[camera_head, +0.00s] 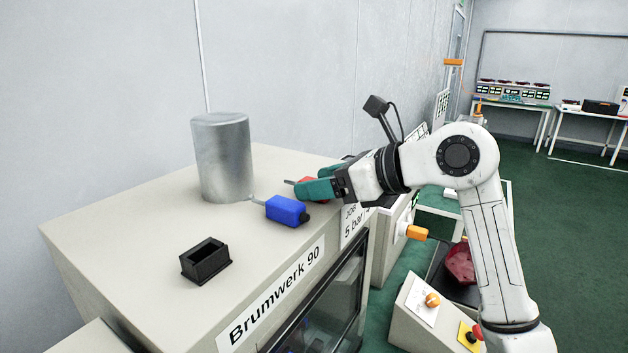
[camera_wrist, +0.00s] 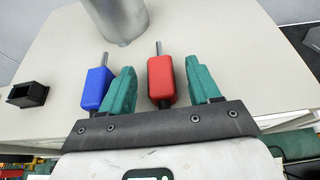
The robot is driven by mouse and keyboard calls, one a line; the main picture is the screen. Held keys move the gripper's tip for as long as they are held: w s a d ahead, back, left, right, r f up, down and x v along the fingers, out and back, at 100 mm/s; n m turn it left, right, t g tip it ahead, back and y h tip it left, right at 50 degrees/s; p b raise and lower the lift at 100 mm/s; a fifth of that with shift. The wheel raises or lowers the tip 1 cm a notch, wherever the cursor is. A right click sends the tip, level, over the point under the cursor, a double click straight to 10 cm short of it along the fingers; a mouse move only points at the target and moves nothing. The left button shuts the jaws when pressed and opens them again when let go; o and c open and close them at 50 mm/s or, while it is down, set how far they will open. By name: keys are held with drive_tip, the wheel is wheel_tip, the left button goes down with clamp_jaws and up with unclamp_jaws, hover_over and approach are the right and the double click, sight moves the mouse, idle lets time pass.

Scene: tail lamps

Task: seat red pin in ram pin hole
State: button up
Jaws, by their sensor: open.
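The red pin (camera_wrist: 160,80) has a red block handle and a thin grey metal shank. It lies on top of the cream machine housing (camera_head: 120,225), shank pointing towards the metal cylinder. My gripper (camera_wrist: 157,72) is open, with one teal finger on each side of the red handle; a gap shows on both sides. In the head view my gripper (camera_head: 318,185) is low over the housing top, and its near finger hides most of the red pin (camera_head: 302,181). I cannot make out the ram pin hole in either view.
A blue pin (camera_head: 286,210) lies close beside my gripper's left finger in the wrist view. A grey metal cylinder (camera_head: 222,160) stands behind the pins. An empty black holder (camera_head: 206,262) sits near the front edge. The housing's left top is clear.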

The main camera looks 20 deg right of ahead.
drive_tip(key=shift+x, duration=0.85)
drive_tip(key=shift+r, duration=0.1)
drive_tip(key=c, duration=1.1)
drive_tip(key=shift+o, duration=0.2)
drive_tip(key=shift+r, duration=0.1)
drive_tip(key=shift+r, duration=0.45)
drive_tip(key=shift+r+b, duration=0.75)
drive_tip(key=shift+r, duration=0.25)
drive_tip(key=s+d+r+b, duration=0.2)
drive_tip(key=s+r+b, duration=0.1)
drive_tip(key=s+r, duration=0.7)
drive_tip(key=s, duration=0.4)
drive_tip(key=shift+d+b, duration=0.3)
drive_tip(key=shift+b, duration=0.05)
